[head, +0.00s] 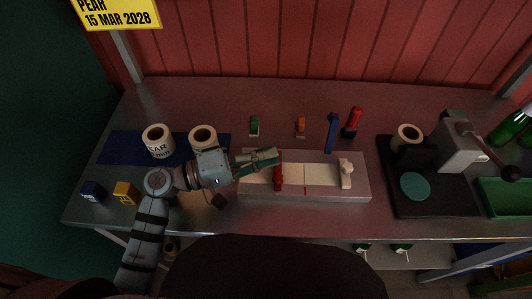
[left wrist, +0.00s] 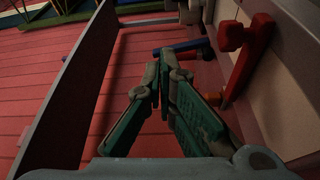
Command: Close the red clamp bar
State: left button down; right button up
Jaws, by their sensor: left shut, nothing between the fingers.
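The red clamp bar (head: 278,177) is on the long pale block (head: 320,194), left of its middle, running front to back in the head view. In the left wrist view the red bar (left wrist: 243,52) is at the upper right, with a rounded knob at its top. I cannot tell how far it is swung. My left gripper (head: 274,155) is shut and empty, with green fingers, above the block's left part beside the bar's far end. In the left wrist view its fingertips (left wrist: 163,72) are left of the bar, apparently apart from it. My right gripper is not in view.
A white clamp (head: 346,173) stands on the block's right part. Behind the block are a green piece (head: 254,126), an orange piece (head: 300,127), a blue tool (head: 331,132) and a red tool (head: 352,122). A press (head: 457,147) stands right; label rolls (head: 157,140) are left.

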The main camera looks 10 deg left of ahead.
pick_arm(q)
notch_tip(320, 180, up, 5)
jog(key=p, duration=0.5)
jog(key=a+f+b, duration=0.4)
jog(key=a+b, duration=0.1)
jog(key=a, duration=0.4)
jog(key=shift+s+a+f+b, duration=0.2)
jog(key=shift+s+b, duration=0.15)
jog(key=shift+s, duration=0.05)
jog(key=shift+d, duration=0.1)
